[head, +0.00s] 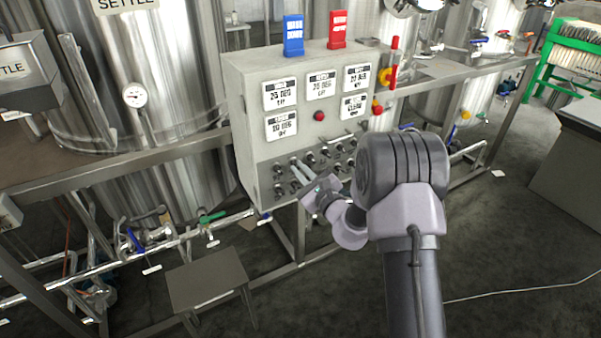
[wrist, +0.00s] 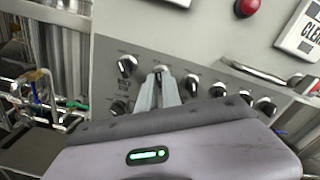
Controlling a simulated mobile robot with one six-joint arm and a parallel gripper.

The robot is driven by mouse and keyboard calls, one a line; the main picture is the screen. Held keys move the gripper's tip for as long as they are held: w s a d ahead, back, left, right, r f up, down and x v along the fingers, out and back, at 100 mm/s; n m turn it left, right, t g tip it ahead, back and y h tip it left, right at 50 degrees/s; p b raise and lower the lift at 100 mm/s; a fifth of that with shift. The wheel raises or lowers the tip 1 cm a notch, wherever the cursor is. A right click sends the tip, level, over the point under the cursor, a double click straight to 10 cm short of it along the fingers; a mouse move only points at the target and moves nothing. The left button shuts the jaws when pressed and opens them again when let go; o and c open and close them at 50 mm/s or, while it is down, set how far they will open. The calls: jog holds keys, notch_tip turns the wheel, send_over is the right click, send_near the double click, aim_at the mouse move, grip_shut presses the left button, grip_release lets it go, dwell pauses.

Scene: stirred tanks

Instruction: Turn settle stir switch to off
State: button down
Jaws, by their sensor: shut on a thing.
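A grey control panel (head: 247,134) on a frame carries rows of small black rotary switches with pale pointers. My gripper (head: 295,163) reaches its upper left rows from the lower right. In the wrist view my gripper (wrist: 160,82) has its two fingers close together on one switch knob (wrist: 162,69), second from the left in its row. The knob's top shows just beyond the fingertips, and its lower part is hidden. Its label is too small to read, so I cannot tell which switch it is or its setting.
Another switch (wrist: 127,65) sits close on the left, and one (wrist: 192,89) close on the right. A metal handle (wrist: 255,74) sticks out further right. A red button (head: 319,116) and label plates are above. Steel tanks (head: 120,70) stand behind; a small stool (head: 207,278) stands below left.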

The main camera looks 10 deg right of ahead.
dwell(0.4)
jog(key=c, duration=1.5)
grip_release()
jog(key=p+v, duration=0.2)
jog(key=v, duration=1.5)
jog(key=shift+s, duration=0.2)
